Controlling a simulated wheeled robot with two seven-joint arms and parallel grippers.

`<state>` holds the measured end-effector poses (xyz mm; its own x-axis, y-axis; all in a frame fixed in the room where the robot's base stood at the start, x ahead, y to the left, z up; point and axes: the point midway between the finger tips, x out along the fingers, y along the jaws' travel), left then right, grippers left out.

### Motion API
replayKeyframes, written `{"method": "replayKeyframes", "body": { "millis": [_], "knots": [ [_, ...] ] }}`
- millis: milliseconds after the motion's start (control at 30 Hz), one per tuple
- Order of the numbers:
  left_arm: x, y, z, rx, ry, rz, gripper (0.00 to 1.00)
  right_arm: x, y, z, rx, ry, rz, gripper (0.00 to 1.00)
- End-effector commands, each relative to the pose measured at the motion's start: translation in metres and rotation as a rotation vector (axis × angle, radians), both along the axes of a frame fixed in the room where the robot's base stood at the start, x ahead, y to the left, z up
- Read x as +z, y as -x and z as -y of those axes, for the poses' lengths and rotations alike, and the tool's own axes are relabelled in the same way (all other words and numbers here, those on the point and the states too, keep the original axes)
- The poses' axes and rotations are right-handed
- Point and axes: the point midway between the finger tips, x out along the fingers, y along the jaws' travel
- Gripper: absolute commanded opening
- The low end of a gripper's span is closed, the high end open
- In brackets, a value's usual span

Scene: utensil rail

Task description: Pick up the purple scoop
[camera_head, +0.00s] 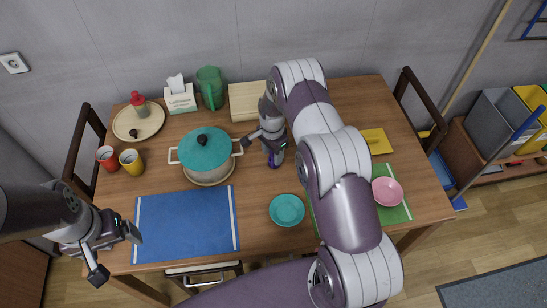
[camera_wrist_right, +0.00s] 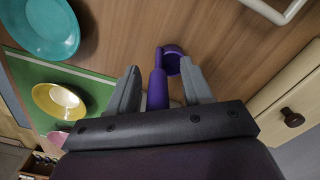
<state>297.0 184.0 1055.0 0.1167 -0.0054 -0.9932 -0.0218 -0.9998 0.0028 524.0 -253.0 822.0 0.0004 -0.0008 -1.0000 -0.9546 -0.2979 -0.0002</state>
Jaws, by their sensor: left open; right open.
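The purple scoop (camera_wrist_right: 172,60) lies on the wooden table, its round end beyond my fingertips in the right wrist view. Its handle runs back between the two grey fingers of my right gripper (camera_wrist_right: 161,85), which is open, one finger on each side. I cannot tell whether either finger touches it. In the head view a little purple of the scoop (camera_head: 275,161) shows under my right gripper (camera_head: 268,148), right of the pot; the rest is hidden. My left gripper (camera_head: 118,255) is open and empty over the table's front left, beside the blue mat.
A pot with a teal lid (camera_head: 204,149) stands close left of my right gripper. A teal bowl (camera_head: 286,210) is in front, a pink bowl (camera_head: 387,191) on the green mat (camera_head: 398,213) to the right. The blue mat (camera_head: 185,222) is bare.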

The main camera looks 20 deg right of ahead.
Motion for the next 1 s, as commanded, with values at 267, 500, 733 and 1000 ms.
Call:
{"method": "replayKeyframes", "body": {
  "millis": [267,500,733,1000],
  "knots": [
    [0.000,0.000,0.000,0.000,0.000,0.000,0.88,0.000,0.000,0.000,0.000,0.000,-0.001,0.00],
    [-0.001,0.000,0.000,0.000,0.000,0.000,0.88,0.000,0.000,0.000,0.000,0.000,-0.001,0.00],
    [-0.007,0.000,0.000,0.000,0.000,0.000,0.88,0.017,0.000,0.000,0.000,0.001,0.001,0.00],
    [-0.022,0.000,0.000,0.000,0.000,0.000,0.88,0.059,0.007,0.035,-0.005,0.001,0.001,0.00]
  ]
}}
